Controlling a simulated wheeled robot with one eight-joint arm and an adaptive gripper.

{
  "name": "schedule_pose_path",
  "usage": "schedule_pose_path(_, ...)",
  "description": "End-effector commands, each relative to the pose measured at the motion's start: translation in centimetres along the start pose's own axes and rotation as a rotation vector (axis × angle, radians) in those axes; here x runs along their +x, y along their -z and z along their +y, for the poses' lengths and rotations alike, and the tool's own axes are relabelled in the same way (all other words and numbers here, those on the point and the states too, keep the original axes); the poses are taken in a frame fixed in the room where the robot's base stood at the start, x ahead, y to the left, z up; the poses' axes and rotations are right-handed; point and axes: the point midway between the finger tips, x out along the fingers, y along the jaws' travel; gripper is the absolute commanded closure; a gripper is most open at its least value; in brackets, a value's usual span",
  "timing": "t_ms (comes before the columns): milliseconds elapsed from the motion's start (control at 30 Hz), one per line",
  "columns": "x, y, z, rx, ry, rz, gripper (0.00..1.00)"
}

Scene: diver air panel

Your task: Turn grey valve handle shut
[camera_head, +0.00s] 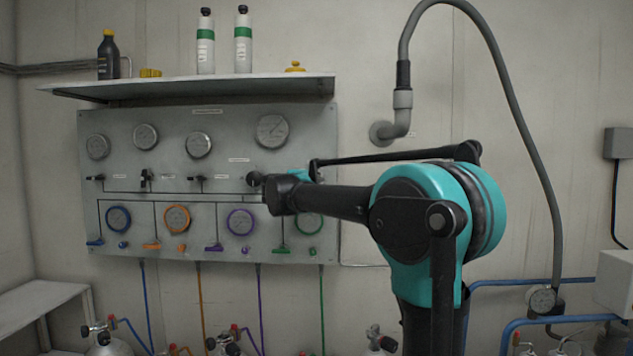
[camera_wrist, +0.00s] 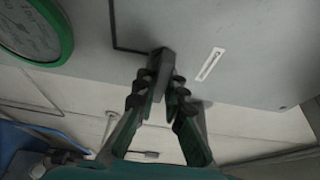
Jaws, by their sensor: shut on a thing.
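The dark grey valve handle (camera_wrist: 161,62) shows in the upper middle of the wrist view, standing out from the grey panel (camera_wrist: 245,60). My gripper (camera_wrist: 163,88) has its two fingers closed around the handle's near end, and they hide part of it. In the head view the panel (camera_head: 222,125) hangs on the wall. My forearm reaches to its right side there, and the fingers and the gripped handle are mostly hidden behind my wrist. The handle's exact angle is hard to tell.
A green-ringed gauge (camera_wrist: 35,30) and a white label (camera_wrist: 210,64) are close by. Other black valves (camera_head: 146,180) line the panel's middle, with coloured gauges (camera_head: 177,219) and levers below. A shelf (camera_head: 200,88) with bottles juts out above. A grey hose (camera_head: 520,120) hangs at right.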

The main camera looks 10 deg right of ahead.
Motion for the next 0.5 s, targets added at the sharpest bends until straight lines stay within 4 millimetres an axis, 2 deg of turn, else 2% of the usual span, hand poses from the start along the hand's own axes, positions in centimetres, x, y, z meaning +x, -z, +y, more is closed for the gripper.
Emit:
schedule_pose_path(33, 0.00, 0.09, 0.10, 0.002, -0.002, 0.002, 1.00)
schedule_pose_path(67, 0.00, 0.09, 0.10, 0.002, -0.002, 0.002, 0.87)
schedule_pose_path(200, 0.00, 0.07, 0.07, 0.001, -0.001, 0.001, 0.69)
schedule_pose_path(500, -0.07, 0.02, 0.03, 0.000, 0.000, 0.000, 0.69)
